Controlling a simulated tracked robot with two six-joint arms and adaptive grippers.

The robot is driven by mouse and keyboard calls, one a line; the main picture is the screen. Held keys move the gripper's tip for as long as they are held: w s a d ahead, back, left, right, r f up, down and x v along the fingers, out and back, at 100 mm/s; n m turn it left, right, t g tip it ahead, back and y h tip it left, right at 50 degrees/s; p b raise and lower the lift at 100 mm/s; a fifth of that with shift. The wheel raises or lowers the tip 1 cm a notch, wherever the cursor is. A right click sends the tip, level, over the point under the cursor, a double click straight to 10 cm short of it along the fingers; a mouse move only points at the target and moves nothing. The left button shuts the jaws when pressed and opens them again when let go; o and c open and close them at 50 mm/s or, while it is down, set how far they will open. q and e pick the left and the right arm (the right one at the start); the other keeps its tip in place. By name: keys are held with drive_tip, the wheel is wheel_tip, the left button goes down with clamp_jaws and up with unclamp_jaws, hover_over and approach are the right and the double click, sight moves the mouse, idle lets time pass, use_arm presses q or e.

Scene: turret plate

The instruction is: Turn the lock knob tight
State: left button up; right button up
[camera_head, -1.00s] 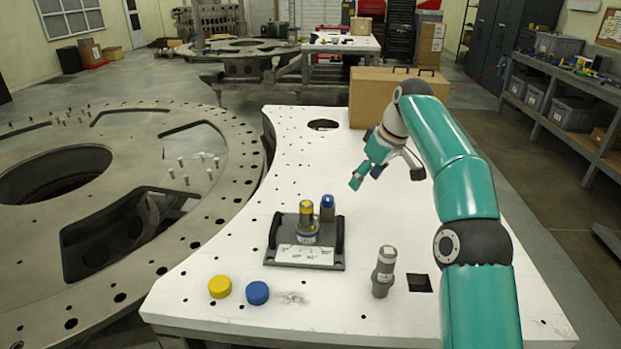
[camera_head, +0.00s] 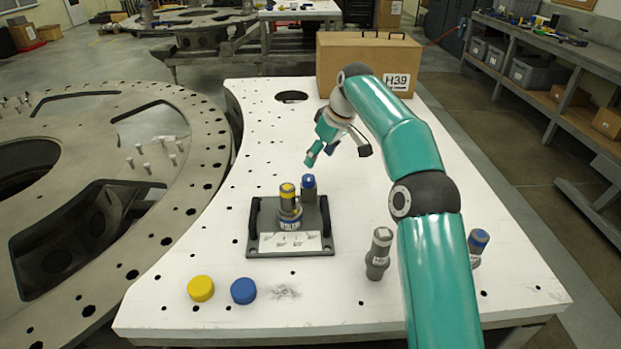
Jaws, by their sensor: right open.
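A dark fixture plate (camera_head: 262,232) with black side handles lies on the white table and carries a white scale card (camera_head: 275,243). On it stands a grey knob with a yellow top (camera_head: 288,195), with a blue ring around its base. Just behind and right of it stands a smaller blue-topped grey post (camera_head: 309,185). I cannot tell which one is the lock knob. My right gripper (camera_head: 337,155) is open and empty, above the table behind and right of the fixture. Its teal finger appears just above the blue top in the picture, apart from it. My left gripper is not in view.
A yellow cap (camera_head: 201,288) and a blue cap (camera_head: 243,291) lie at the front left. A grey cylinder (camera_head: 378,254) and a blue-topped one (camera_head: 478,243) stand either side of my right arm. A box marked H39 (camera_head: 335,65) stands at the back.

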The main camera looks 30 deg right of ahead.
sight(309, 178)
drive_tip(key=x, duration=0.9)
drive_tip(key=shift+a+f, duration=0.1)
drive_tip(key=shift+f, duration=0.1)
drive_tip(key=shift+c, duration=0.3)
drive_tip(key=c, duration=1.1)
